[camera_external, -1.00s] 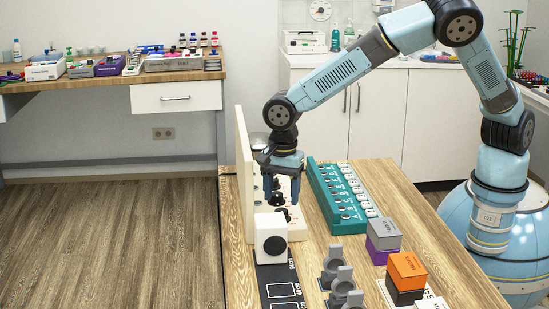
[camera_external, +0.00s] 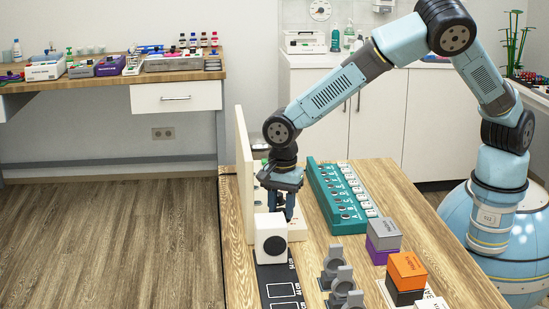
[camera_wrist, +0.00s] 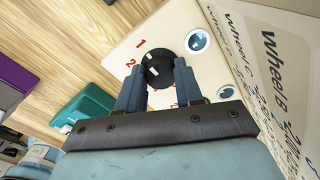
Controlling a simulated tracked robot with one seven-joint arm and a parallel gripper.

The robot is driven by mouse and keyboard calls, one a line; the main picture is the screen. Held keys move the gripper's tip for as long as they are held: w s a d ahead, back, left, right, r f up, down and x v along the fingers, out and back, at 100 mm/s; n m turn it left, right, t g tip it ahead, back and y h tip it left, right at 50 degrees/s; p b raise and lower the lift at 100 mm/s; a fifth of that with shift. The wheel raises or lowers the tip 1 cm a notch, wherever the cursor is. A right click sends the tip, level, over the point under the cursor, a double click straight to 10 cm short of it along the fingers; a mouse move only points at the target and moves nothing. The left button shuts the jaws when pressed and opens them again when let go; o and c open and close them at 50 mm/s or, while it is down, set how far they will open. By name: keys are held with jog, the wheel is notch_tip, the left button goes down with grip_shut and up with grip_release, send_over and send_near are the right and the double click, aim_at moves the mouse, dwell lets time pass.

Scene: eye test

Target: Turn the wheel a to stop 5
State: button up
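A black round knob (camera_wrist: 158,66) with white marks sits on a cream panel (camera_wrist: 120,54). Red numerals 1 and 2 show beside it; others are partly hidden by the fingers. My gripper (camera_wrist: 159,72) has its two fingers at opposite sides of this knob. I cannot tell whether they press on it. In the external view my gripper (camera_external: 280,208) is low at the upright panel (camera_external: 247,190) and hides its knobs. Large print beside the panel in the wrist view seems to read "wheel B" (camera_wrist: 275,75). I cannot tell whether this knob is wheel a.
A white box with a black disc (camera_external: 270,239) stands just in front of the gripper. A teal switch block (camera_external: 322,196) lies to the right. Grey holders (camera_external: 334,262) and stacked boxes (camera_external: 407,270) stand nearer the front right. Round glossy discs (camera_wrist: 199,41) sit beside the knob.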

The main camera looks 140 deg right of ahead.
jog(key=c, duration=0.5)
